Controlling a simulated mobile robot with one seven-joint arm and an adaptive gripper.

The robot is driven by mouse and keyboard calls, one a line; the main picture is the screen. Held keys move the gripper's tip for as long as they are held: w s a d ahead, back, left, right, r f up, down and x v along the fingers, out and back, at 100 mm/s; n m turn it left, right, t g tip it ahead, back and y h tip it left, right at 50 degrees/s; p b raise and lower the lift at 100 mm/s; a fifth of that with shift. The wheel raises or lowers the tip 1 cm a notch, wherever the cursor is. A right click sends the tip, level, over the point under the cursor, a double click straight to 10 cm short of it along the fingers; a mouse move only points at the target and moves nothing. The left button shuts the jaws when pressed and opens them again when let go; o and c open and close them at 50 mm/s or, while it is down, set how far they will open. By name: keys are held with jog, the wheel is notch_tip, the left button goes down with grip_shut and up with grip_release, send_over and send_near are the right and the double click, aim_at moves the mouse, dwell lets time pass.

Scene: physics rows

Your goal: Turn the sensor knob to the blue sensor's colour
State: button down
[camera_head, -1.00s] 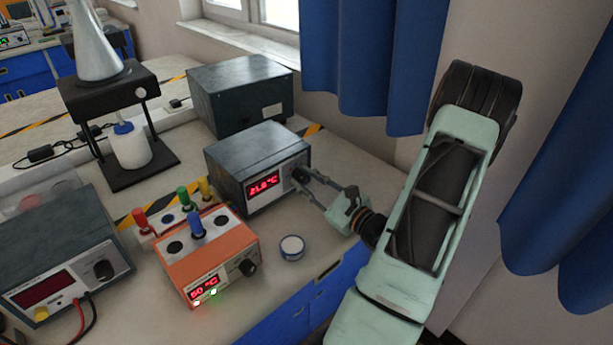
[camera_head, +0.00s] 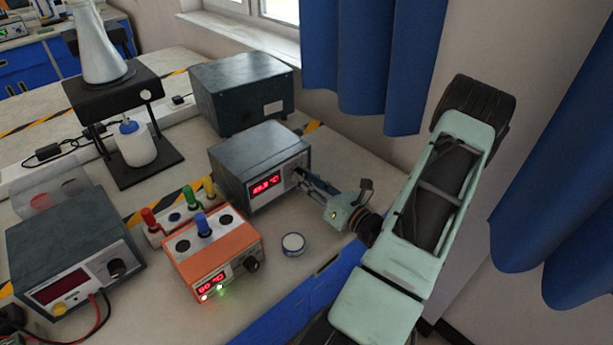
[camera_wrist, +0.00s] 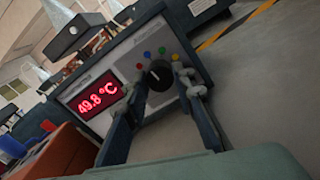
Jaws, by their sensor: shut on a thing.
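The sensor knob (camera_wrist: 160,74) is a black dial on the pale front panel of a dark meter box (camera_head: 258,156). Red, blue, green and yellow dots arc above it in the wrist view. A light mark on the knob seems to lean up and left, towards the blue dot (camera_wrist: 147,54); the exact setting is hard to tell. My gripper (camera_wrist: 161,86) is shut on the knob, one finger on each side; in the head view the gripper (camera_head: 304,180) hides the knob. The blue sensor (camera_head: 203,226) stands upright in the orange block (camera_head: 228,247). The meter display (camera_wrist: 98,97) reads 49.8 °C.
Red (camera_head: 150,218), green (camera_head: 190,197) and yellow (camera_head: 209,186) sensors stand in a rack behind the orange block. A small round lidded container (camera_head: 293,243) sits near my gripper. Another dark box (camera_head: 240,93) is behind the meter. A blue curtain (camera_head: 375,60) hangs behind.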

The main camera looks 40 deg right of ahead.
jog(key=shift+m, duration=0.4)
jog(key=c, duration=1.6)
grip_release()
jog(key=shift+s, duration=0.1)
jog(key=s, duration=0.8)
jog(key=s+d, duration=0.1)
jog(key=s, duration=0.3)
jog(key=shift+w, duration=0.1)
jog(key=shift+a, duration=0.1)
